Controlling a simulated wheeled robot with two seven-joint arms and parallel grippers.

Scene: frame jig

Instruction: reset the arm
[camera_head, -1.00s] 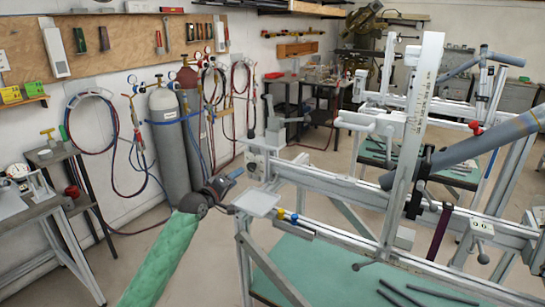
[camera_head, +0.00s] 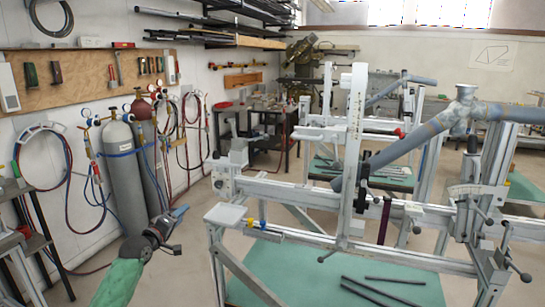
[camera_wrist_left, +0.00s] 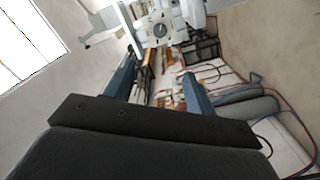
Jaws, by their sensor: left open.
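My left arm, in a green sleeve, comes in from the bottom left of the head view. My left gripper (camera_head: 180,213) is at its end, in the air left of the frame jig (camera_head: 290,190) and its small light plate (camera_head: 226,214). It is open and looks empty. In the left wrist view its two blue fingers (camera_wrist_left: 160,88) stand apart with nothing between them but background. The jig holds a grey-blue frame tube (camera_head: 405,143) at a slant, clear of my gripper. My right gripper does not show.
Grey gas cylinders (camera_head: 123,175) with hoses stand by the left wall, behind my left gripper. A green mat (camera_head: 330,270) with several dark rods lies under the jig. A workbench (camera_head: 260,112) stands further back. Bare floor shows between cylinders and jig.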

